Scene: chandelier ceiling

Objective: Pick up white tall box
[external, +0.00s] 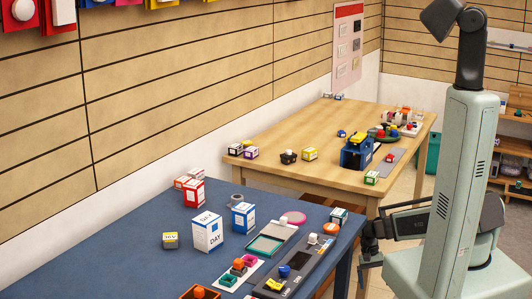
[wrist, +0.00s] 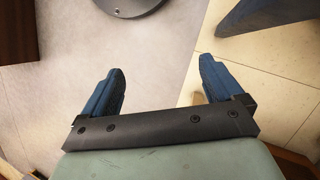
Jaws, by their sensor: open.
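The white tall box (external: 207,232) stands upright on the blue table (external: 130,249) in the external view. It has blue markings and the word DAY on its side. My gripper (wrist: 161,68) is open and empty in the wrist view, with two blue fingers spread apart over bare floor. In the external view my arm is at the right, beyond the right edge of the blue table, well apart from the box. The fingers cannot be made out clearly there. The box is not in the wrist view.
A wooden table (external: 285,127) stands behind.

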